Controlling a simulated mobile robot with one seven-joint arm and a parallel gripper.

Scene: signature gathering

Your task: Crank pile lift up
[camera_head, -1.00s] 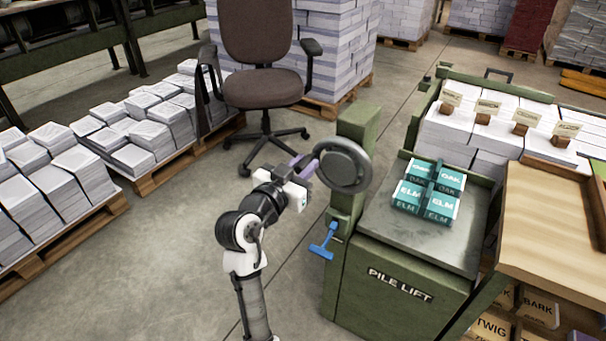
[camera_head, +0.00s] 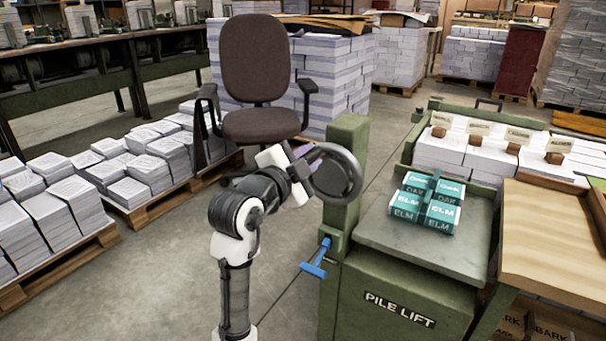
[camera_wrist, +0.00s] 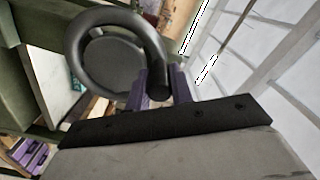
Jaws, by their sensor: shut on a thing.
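The pile lift (camera_head: 400,308) is a green cabinet with a post (camera_head: 346,150) at its left. A dark round crank wheel (camera_head: 351,160) is mounted on the post. My gripper (camera_head: 308,160) is shut on the wheel's rim at its left side. In the wrist view the purple fingers of my gripper (camera_wrist: 163,88) close around the handle or rim of the wheel (camera_wrist: 72,40). Teal bundles marked ELM and OAK (camera_head: 427,205) lie on the lift's grey top (camera_head: 405,240). A blue lever (camera_head: 316,262) sticks out low on the post.
An office chair (camera_head: 259,85) stands close behind my arm. Pallets with paper stacks (camera_head: 60,225) line the left. Labelled paper stacks (camera_head: 470,155) and a wooden board (camera_head: 550,220) are right of the lift.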

